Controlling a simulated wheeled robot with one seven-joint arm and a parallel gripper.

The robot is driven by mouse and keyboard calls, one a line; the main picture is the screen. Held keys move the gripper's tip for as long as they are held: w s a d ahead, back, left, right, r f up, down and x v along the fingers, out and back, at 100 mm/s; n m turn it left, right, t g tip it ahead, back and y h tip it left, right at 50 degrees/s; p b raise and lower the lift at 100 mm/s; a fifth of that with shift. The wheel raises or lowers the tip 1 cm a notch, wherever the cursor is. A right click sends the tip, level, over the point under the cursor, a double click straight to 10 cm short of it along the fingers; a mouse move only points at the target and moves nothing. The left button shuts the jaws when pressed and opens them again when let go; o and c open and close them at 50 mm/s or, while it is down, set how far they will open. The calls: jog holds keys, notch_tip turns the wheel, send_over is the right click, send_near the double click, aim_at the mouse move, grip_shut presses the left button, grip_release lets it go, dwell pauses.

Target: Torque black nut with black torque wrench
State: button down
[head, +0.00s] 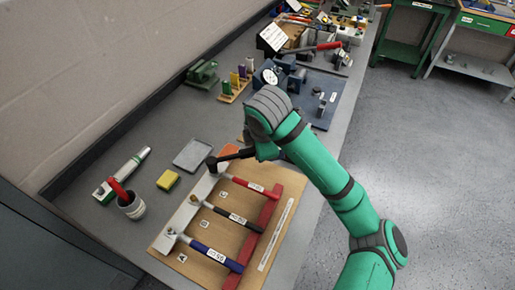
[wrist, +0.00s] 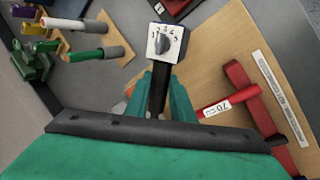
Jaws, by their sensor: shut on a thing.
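My gripper (head: 258,153) is shut on a black bar-like tool (head: 232,156) above the far end of the wooden board (head: 195,252). In the wrist view the bar (wrist: 158,85) lies between my fingers, and its far end meets a pale block with a numbered dial (wrist: 167,42). Three wrenches lie on the board: the black-handled wrench (head: 236,216) in the middle, between a blue-handled one (head: 215,256) and a red-handled one (head: 255,187). The red handle also shows in the wrist view (wrist: 216,107). I cannot make out the black nut.
A grey tray (head: 193,155), a yellow sponge (head: 168,180) and a cup (head: 131,207) stand left of the board. A rack of coloured cylinders (head: 236,89) and a blue plate with fixtures (head: 327,91) are farther back. The floor at right is clear.

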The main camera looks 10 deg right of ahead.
jog(key=shift+r, duration=0.15)
jog(key=shift+r, duration=2.05)
